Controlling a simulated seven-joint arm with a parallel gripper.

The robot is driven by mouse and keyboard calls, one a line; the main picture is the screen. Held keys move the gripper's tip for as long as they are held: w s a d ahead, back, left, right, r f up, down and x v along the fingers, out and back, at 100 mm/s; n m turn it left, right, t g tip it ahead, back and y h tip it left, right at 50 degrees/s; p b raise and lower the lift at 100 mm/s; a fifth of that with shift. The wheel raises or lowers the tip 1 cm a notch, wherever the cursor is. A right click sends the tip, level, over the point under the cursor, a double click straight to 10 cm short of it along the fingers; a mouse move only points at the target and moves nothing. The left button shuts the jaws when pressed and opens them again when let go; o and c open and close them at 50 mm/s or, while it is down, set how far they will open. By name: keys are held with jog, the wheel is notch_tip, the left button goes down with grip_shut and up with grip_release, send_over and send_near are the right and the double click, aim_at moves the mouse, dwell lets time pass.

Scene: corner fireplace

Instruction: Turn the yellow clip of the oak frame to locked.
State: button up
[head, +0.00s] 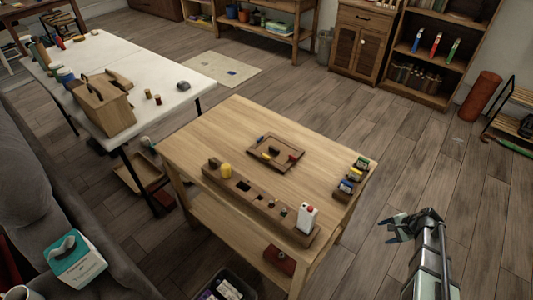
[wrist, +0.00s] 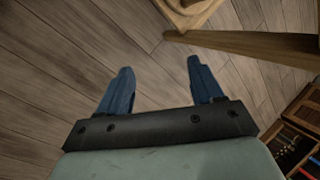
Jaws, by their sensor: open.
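The oak frame (head: 283,168) lies flat on the wooden table in the head view, a little beyond the table's middle. A small yellow clip (head: 266,156) sits at its near left side. A red piece shows at the right side and a blue one at the far left. The yellow clip is too small to tell which way it is turned. My gripper (head: 389,231) is off the table's right side, over the floor, well apart from the frame. In the wrist view my gripper (wrist: 158,82) has its two fingers wide apart with nothing between them; the frame is not in that view.
On the wooden table (head: 215,125), a long wooden block (head: 240,195) with a yellow cylinder and a white bottle (head: 307,218) stands nearer than the frame. A small rack (head: 350,180) of colored items stands at the right edge.

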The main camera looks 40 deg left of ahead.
jog(key=w+a+r+m+t+y, duration=0.1)
jog(key=w+a+r+t, duration=0.1)
jog(key=w+a+r, duration=0.5)
jog(key=w+a+r+m+t+y, duration=0.1)
jog(key=w+a+r+y, duration=0.1)
jog(key=w+r, duration=0.9)
jog(key=w+a+r, duration=0.1)
jog(key=a+r, duration=0.4)
jog(key=r, duration=0.3)
notch_tip(320, 180, up, 5)
jog(key=n+g+h, duration=0.4)
jog(key=n+h, duration=0.4)
send_over(266, 157)
jog(key=f, duration=1.2)
jog(key=shift+w+a+f, duration=0.2)
jog(key=shift+w+f, duration=0.05)
jog(key=shift+f, duration=0.15)
jog(key=shift+c, duration=0.2)
